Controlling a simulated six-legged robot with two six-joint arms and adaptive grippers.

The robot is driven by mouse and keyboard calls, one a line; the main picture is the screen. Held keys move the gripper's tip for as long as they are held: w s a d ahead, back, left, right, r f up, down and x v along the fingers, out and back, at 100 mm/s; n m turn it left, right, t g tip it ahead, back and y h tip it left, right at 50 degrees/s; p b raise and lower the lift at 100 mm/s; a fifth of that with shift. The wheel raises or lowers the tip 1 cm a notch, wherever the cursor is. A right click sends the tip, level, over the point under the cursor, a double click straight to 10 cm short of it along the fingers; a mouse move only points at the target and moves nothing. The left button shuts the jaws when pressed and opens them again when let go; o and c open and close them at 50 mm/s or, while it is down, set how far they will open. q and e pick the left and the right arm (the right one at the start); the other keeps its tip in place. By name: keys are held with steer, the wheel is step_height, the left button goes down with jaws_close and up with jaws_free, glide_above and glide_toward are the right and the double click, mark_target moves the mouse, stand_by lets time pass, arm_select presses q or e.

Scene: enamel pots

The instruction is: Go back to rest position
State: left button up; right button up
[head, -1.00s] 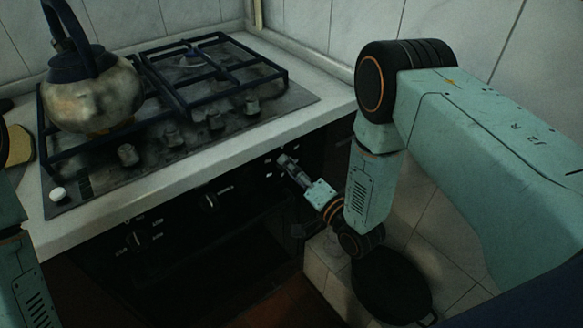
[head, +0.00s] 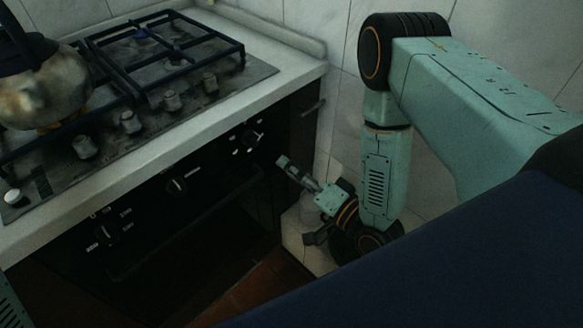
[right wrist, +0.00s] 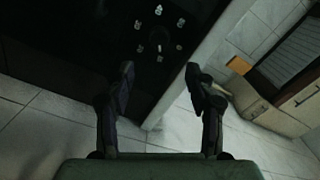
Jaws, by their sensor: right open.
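My right arm comes in from the right and bends down at the elbow. Its gripper (head: 284,163) is in front of the oven's dark front, right of the rightmost oven knob (head: 252,137). In the right wrist view the two fingers of the right gripper (right wrist: 160,72) stand apart with nothing between them. Only a small bit of my left arm shows at the lower left edge of the head view; the left gripper is out of sight.
A worn kettle (head: 42,92) stands on the gas hob (head: 185,122) at the left. The white counter edge (head: 160,142) runs above the oven. A large dark blue surface (head: 440,270) fills the lower right. Tiled wall lies behind my right arm.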

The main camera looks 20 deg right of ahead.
steer(key=s+d+f+n+g+h, duration=0.1)
steer(key=s+f+n+g+h, duration=0.35)
steer(key=s+f+g, duration=0.75)
steer(key=s+d+f+n+g+h, duration=0.1)
steer(key=s+n+g, duration=0.2)
steer(key=s, duration=1.1)
steer(key=shift+s+n+g+h, duration=0.35)
steer(key=shift+s+g, duration=0.05)
steer(key=shift+g, duration=0.6)
